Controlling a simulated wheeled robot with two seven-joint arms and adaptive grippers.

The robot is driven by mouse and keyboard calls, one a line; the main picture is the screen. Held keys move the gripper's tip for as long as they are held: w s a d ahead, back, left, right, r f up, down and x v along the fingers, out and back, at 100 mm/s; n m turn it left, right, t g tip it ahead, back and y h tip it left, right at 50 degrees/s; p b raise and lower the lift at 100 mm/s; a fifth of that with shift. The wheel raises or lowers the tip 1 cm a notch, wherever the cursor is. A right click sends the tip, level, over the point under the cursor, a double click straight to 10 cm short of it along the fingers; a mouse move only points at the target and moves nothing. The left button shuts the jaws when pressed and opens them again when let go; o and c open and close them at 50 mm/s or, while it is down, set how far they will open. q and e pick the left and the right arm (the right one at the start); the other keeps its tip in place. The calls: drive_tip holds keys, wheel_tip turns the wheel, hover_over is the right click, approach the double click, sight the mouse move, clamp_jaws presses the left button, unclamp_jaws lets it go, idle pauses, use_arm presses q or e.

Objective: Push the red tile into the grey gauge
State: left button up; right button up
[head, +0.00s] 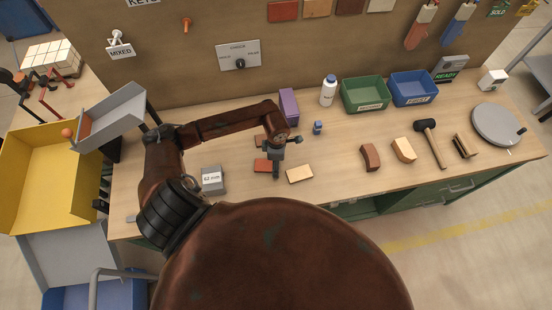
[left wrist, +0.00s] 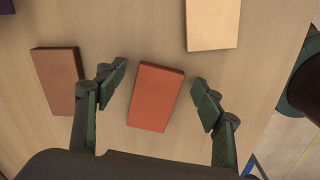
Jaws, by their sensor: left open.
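The red tile (head: 262,166) lies flat on the workbench; in the left wrist view the orange-red tile (left wrist: 156,97) shows whole. My left gripper (head: 276,165) is open and points down above the bench by this tile. In the left wrist view its two fingers (left wrist: 160,90) stand apart, one on either side of the tile, with gaps to both. The grey gauge (head: 213,179), a small block with a white label, sits on the bench to the left of the tile. My right gripper is not in view.
A cream tile (head: 299,174) lies right of the red one, a brown tile (left wrist: 60,80) on its other side. A purple block (head: 289,106), white bottle (head: 328,90), green bin (head: 364,94) and blue bin (head: 412,87) stand behind. Curved bricks (head: 370,157) and a mallet (head: 429,141) lie right.

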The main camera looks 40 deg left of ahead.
sight(266, 176)
use_arm(q)
drive_tip(key=shift+f, duration=0.3)
drive_tip(key=c, duration=1.4)
drive_tip(key=shift+o, duration=0.2)
drive_tip(key=shift+n+p, duration=0.35)
drive_tip(key=shift+n, duration=1.05)
drive_tip(key=shift+s+d, duration=0.2)
drive_tip(key=shift+s+d, duration=0.85)
drive_tip(key=shift+s, duration=0.05)
drive_tip(key=shift+f, duration=0.1)
drive_tip(key=shift+s+a, duration=0.2)
drive_tip(key=shift+s, duration=0.1)
drive_tip(key=shift+s+a+f, duration=0.1)
drive_tip(key=shift+s+a, duration=1.35)
drive_tip(key=shift+a, duration=0.05)
